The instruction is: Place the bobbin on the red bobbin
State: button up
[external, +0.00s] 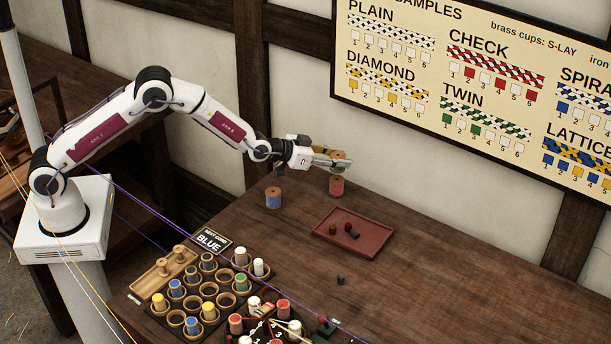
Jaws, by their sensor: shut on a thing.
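My gripper (337,163) is shut on a bobbin (339,155) with a tan wooden top, above the table at the back. Its fingers hide much of the bobbin's body. The red bobbin (337,187) stands upright on the table right below the held bobbin. The two look roughly in line.
A blue bobbin (273,198) stands to the left. A red tray (375,246) with small dark pieces lies to the front right. A small dark piece (341,280) lies nearer. Racked bobbins and cups (207,285) fill the front left. The table's right side is clear.

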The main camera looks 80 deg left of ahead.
aim_at(331, 167)
jog(key=shift+f, duration=1.85)
jog(key=shift+f, duration=0.1)
jog(key=o, duration=1.1)
jog(key=shift+s+r, duration=0.2)
jog(key=shift+r, duration=0.05)
jog(key=v, duration=1.1)
jog(key=shift+s+r, duration=0.15)
jog(key=shift+s, duration=0.05)
jog(key=shift+d, duration=0.15)
